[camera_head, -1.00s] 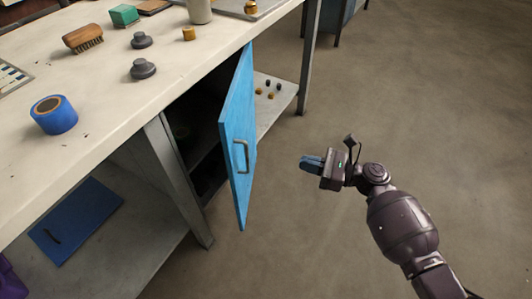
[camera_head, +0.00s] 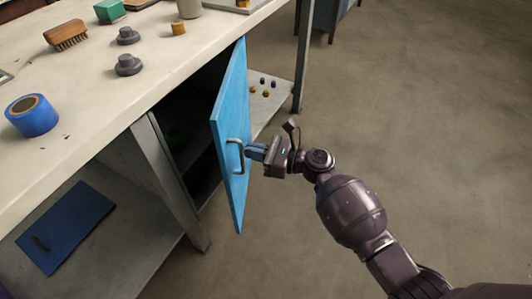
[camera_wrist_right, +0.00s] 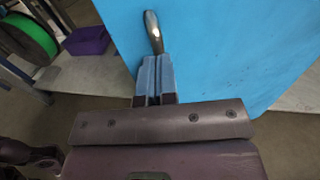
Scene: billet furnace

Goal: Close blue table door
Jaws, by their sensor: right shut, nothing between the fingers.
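The blue table door (camera_head: 231,120) stands swung open under the worktable, with the dark cabinet inside (camera_head: 185,120) showing to its left. Its metal handle (camera_head: 236,157) is on the face toward my right gripper. My right gripper (camera_head: 252,152) is shut and empty, with its fingertips close beside the handle and door face; I cannot tell whether they touch. In the right wrist view the shut fingers (camera_wrist_right: 155,75) point at the blue door (camera_wrist_right: 215,50), just below the handle (camera_wrist_right: 153,32). My left gripper is not in view.
The worktable (camera_head: 110,95) carries a blue tape roll (camera_head: 32,116), a brush (camera_head: 66,36), grey knobbed pieces and a green block (camera_head: 108,11). A loose blue panel (camera_head: 65,228) lies on the lower shelf. The floor (camera_head: 430,110) to the right is clear.

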